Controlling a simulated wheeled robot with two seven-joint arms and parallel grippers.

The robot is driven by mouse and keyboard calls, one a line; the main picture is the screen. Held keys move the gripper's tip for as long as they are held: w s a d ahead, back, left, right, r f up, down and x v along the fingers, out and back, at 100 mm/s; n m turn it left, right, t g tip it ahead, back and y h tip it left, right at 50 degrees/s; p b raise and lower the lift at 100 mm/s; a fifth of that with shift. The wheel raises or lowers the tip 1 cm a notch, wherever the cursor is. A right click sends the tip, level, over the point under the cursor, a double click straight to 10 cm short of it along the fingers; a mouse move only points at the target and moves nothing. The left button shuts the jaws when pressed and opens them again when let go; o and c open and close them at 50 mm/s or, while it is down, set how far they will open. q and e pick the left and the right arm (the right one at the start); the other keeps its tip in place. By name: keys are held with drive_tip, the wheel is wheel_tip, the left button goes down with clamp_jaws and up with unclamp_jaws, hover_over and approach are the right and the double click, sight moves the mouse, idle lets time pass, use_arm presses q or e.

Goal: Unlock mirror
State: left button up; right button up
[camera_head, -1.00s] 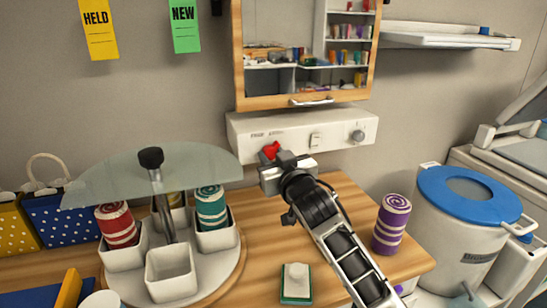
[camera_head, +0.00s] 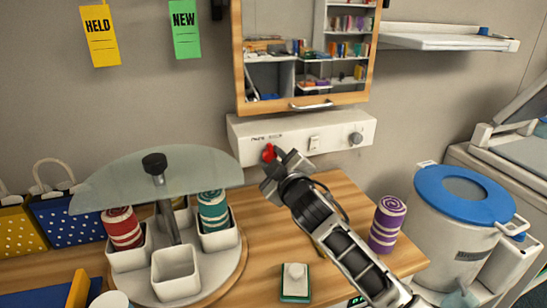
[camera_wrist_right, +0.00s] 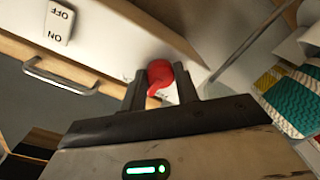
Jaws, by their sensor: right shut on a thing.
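The mirror (camera_head: 290,60) is the wood-framed door of a wall cabinet, with a metal handle (camera_head: 311,105) at its bottom edge. Beneath it is a white panel (camera_head: 290,142). A small red knob (camera_head: 268,153) sits at the panel's lower left. My right gripper (camera_head: 273,160) is shut on the red knob, which shows between its fingers in the right wrist view (camera_wrist_right: 160,76). The gripper hides part of the knob and its mount. My left gripper is out of view.
The panel carries an on/off switch (camera_head: 314,144) and a round dial (camera_head: 356,138). Left stands a carousel with a glass top (camera_head: 115,185) and towel rolls in cups. A purple roll (camera_head: 387,225) and a blue-lidded bin (camera_head: 465,195) stand right.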

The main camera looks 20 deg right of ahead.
drive_tip(key=shift+n, duration=3.7)
drive_tip(key=shift+h, duration=0.3)
drive_tip(key=o, duration=1)
drive_tip(key=shift+c, duration=0.2)
drive_tip(key=s+b, duration=0.2)
drive_tip(key=s, duration=1.4)
drive_tip(key=shift+d+r, duration=0.3)
drive_tip(key=shift+r, duration=0.1)
